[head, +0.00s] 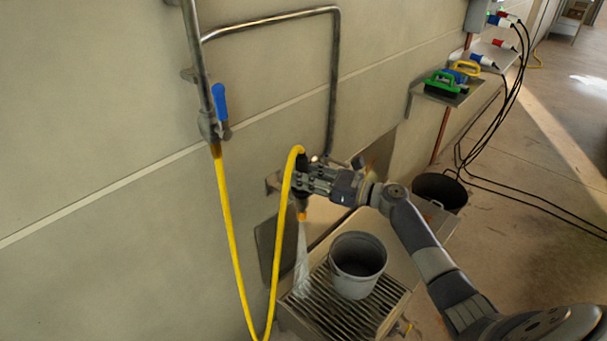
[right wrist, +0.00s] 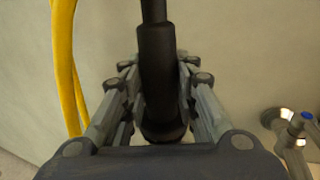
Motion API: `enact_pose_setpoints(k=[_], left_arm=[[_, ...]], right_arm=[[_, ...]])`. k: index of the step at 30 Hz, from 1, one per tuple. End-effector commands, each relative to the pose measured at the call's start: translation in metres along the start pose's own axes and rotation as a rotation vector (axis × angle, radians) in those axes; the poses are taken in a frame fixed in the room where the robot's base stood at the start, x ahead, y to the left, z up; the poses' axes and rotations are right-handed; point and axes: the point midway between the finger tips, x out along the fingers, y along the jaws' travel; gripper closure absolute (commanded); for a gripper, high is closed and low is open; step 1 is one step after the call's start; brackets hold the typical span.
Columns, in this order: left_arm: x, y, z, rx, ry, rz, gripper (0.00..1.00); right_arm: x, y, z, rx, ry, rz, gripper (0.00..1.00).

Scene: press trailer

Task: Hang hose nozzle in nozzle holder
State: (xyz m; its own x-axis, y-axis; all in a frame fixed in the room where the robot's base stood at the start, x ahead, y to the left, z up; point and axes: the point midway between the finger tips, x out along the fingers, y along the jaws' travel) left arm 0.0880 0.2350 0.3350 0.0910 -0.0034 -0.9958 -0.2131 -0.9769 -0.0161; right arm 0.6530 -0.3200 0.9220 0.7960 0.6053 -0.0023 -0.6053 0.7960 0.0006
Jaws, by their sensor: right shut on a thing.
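In the head view my right gripper (head: 306,176) is shut on the hose nozzle (head: 301,208), beside the wall and above the grated basin. The nozzle's orange end points down, and a pale spray comes out of it. In the right wrist view the black nozzle body (right wrist: 158,80) stands between the two fingers (right wrist: 158,100). The yellow hose (head: 228,225) hangs from the wall valve in a loop and rises to the nozzle. A small bracket (head: 272,183) on the wall lies left of the gripper; I cannot tell whether it is the nozzle holder. My left gripper is out of view.
A grey bucket (head: 357,265) stands on the grate (head: 330,312) below. The valve with a blue handle (head: 219,102) and metal pipes (head: 270,20) are on the wall. A shelf (head: 448,92) with brushes, a black bin (head: 440,190) and hanging cables (head: 490,125) are at right.

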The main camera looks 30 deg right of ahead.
Motion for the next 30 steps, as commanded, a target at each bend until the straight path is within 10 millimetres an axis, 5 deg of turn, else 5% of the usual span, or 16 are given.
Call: enact_pose_setpoints(k=[12, 13, 15, 30], left_arm=[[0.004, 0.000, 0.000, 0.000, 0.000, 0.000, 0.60], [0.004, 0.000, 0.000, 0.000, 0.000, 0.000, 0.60], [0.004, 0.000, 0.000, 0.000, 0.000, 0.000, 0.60], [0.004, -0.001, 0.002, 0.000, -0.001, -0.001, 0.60]], right_arm=[[0.000, 0.000, -0.004, -0.001, -0.003, 0.000, 0.96], [0.000, 0.000, -0.004, -0.001, -0.003, 0.000, 0.66], [0.000, 0.000, -0.004, -0.001, -0.003, 0.000, 0.50], [-0.015, 0.000, -0.008, 0.001, 0.002, -0.001, 0.49]])
